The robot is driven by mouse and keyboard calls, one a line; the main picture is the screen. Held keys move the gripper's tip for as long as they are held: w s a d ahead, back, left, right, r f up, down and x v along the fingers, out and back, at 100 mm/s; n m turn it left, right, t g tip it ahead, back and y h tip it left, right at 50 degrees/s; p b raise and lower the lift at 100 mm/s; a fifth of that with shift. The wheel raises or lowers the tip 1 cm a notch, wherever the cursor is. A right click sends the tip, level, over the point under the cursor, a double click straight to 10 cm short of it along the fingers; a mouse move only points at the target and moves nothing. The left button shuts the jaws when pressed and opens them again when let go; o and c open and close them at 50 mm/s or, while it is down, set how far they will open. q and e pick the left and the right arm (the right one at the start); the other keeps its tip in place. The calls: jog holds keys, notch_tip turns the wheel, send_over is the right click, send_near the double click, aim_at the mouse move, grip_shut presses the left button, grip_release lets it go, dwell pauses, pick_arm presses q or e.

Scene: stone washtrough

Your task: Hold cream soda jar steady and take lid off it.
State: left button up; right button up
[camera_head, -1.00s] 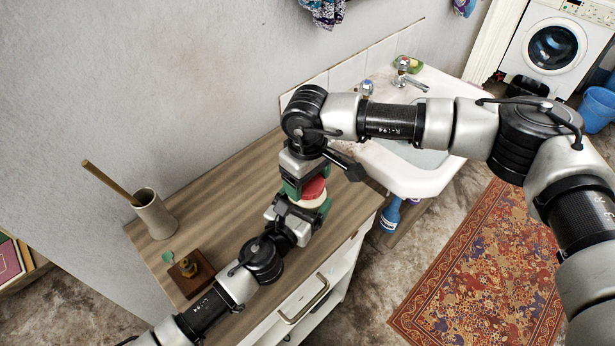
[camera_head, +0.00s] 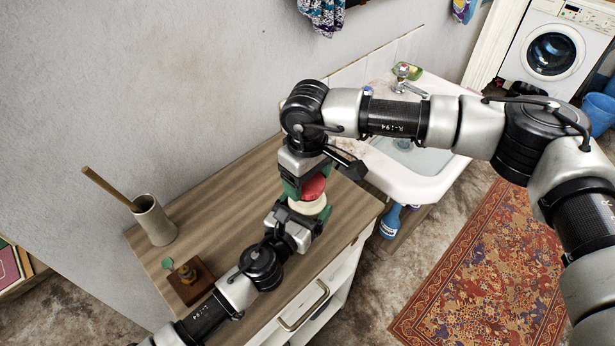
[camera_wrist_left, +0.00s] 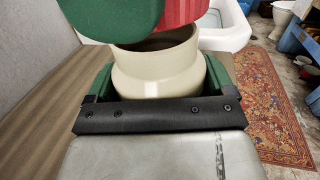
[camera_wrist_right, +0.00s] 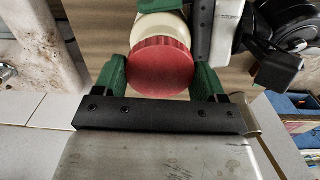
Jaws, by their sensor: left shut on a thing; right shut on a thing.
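The cream soda jar (camera_head: 308,207) is a cream-coloured jar above the wooden counter, and my left gripper (camera_head: 303,217) is shut around its body. It also shows in the left wrist view (camera_wrist_left: 158,75), upright, with part of its dark open mouth visible. The red lid (camera_head: 313,188) is held in my right gripper (camera_head: 304,187), just above the jar. In the left wrist view the lid (camera_wrist_left: 185,12) is clear of the rim, with a small gap. The right wrist view shows the lid (camera_wrist_right: 160,66) between the green fingers, hiding most of the jar (camera_wrist_right: 163,24).
The counter (camera_head: 225,190) carries a beige cup with a wooden stick (camera_head: 154,218) and a small brown wooden stand (camera_head: 190,277) at the left. A white sink (camera_head: 425,180) adjoins on the right. The counter's back middle is clear.

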jog(key=shift+r, duration=2)
pick_arm(q)
jog(key=o, duration=1.6)
jog(key=shift+c, duration=0.2)
